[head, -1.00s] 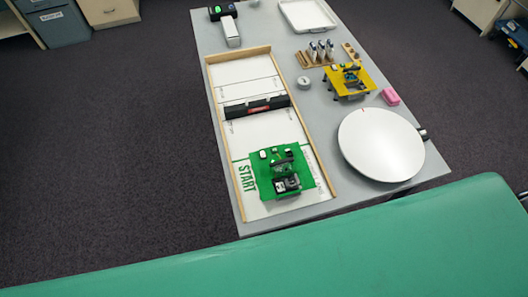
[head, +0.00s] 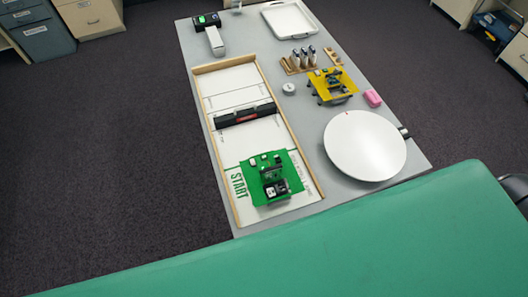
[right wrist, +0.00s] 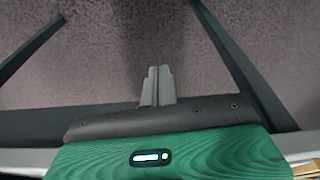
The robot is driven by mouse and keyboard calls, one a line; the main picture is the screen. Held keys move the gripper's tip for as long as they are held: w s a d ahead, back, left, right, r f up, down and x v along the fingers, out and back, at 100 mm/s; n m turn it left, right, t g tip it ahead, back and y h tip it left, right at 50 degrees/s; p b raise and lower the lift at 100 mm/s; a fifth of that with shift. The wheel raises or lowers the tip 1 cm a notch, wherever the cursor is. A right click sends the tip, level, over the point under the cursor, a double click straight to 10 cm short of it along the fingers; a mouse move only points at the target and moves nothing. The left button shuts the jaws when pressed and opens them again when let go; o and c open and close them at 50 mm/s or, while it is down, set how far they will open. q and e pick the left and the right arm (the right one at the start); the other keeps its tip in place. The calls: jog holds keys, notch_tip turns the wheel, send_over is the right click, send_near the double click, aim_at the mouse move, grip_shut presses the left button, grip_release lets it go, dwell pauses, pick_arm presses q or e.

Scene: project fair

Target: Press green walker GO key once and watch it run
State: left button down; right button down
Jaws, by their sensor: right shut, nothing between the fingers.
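The green walker (head: 270,178) stands at the START end of the wooden-edged track (head: 318,190), near the table's front edge. Small dark and white parts sit on its green plate; its GO key is too small to make out. My right gripper (right wrist: 157,85) is shut and empty in the right wrist view, with dark carpet behind it. Neither the walker nor the table's top shows clearly in that view. In the head view no gripper shows; a dark piece of my right arm (head: 517,187) is at the right edge.
A black bar (head: 240,115) lies across the track. A yellow walker (head: 335,88), a white round disc (head: 365,147), a pink block (head: 372,98), a rack of markers (head: 298,60) and a white tray (head: 290,20) are on the grey table (head: 290,110). Open carpet lies left.

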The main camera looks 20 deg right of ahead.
jog(key=w+a+r+m+t+p, duration=0.15)
jog(key=w+r, duration=0.25)
jog(key=r, duration=0.5)
jog(key=w+r+m+p, duration=0.1)
jog(key=w+r+m, duration=0.15)
jog(key=r, duration=0.65)
jog(key=w+r+m, duration=0.1)
jog(key=w+m, duration=0.2)
jog(key=w+a+r+m+t+p, duration=0.1)
jog(key=w+r+m, duration=0.1)
jog(key=w+m, duration=0.1)
jog(key=w+r+m+t+y+p, duration=0.1)
jog(key=w+m, duration=0.2)
jog(key=w, duration=0.2)
jog(key=shift+a+r, duration=0.15)
jog(key=shift+a, duration=0.25)
jog(key=w+a+r+m+t, duration=0.1)
jog(key=w+r+m, duration=0.1)
jog(key=w+m, duration=0.4)
jog(key=w+a+r+m+t+y+p, duration=0.1)
jog(key=w+r+m+t, duration=0.1)
jog(key=w+m, duration=0.4)
jog(key=shift+a+r+m, duration=0.3)
jog(key=shift+r+m, duration=0.1)
jog(key=shift+r, duration=0.45)
jog(key=b, duration=0.7)
send_over(266, 160)
notch_tip(266, 160, down, 7)
jog(key=shift+f, duration=0.9)
